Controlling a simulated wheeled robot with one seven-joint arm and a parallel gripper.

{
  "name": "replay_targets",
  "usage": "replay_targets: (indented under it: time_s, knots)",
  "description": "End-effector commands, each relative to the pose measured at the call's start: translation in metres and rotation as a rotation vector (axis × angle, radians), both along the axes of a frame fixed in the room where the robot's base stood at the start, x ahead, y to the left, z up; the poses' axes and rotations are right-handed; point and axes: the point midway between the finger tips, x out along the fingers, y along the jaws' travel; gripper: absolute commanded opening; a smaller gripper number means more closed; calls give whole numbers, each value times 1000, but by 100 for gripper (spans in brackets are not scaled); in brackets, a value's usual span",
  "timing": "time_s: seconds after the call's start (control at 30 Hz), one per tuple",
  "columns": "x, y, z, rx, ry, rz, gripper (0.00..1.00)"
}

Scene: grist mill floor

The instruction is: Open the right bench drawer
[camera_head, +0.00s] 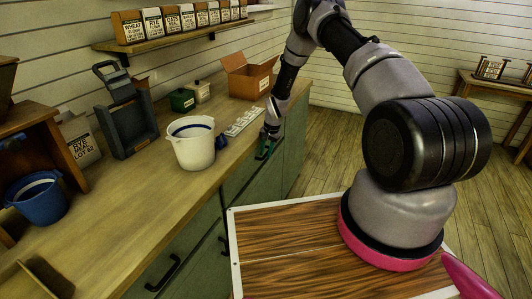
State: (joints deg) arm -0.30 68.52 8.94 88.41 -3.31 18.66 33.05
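The wooden-topped bench (130,200) runs along the wall, with green drawer and door fronts on its side facing me. The right drawer front (238,178) is on the far part of that side and looks flush with the bench. My gripper (264,152) is low at the bench's front edge, right by this drawer's upper part. Its teal fingers are small and partly merge with the green front. I cannot tell whether they are open or shut, or touch a handle. The drawer's handle cannot be made out. A nearer front on the left has a black handle (163,273).
A white bucket (192,147), a muffin-like tray (243,121), a cardboard box (248,77), a green box (182,100) and a blue bucket (40,203) stand on the bench. A wall shelf (170,36) holds labelled bags. The floor (335,145) beyond my base is clear.

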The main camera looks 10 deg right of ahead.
Motion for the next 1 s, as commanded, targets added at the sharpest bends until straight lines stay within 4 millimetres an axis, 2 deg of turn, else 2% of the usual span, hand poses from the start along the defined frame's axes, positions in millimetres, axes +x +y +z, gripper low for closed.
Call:
replay_targets:
  time_s: [0.07, 0.1, 0.13, 1.0]
  knots:
    - [0, 0, 0, 0, 0, 0, 26]
    - [0, 0, 0, 0, 0, 0, 10]
    - [0, 0, 0, 0, 0, 0, 0]
    - [0, 0, 1, 0, 0, 0, 0]
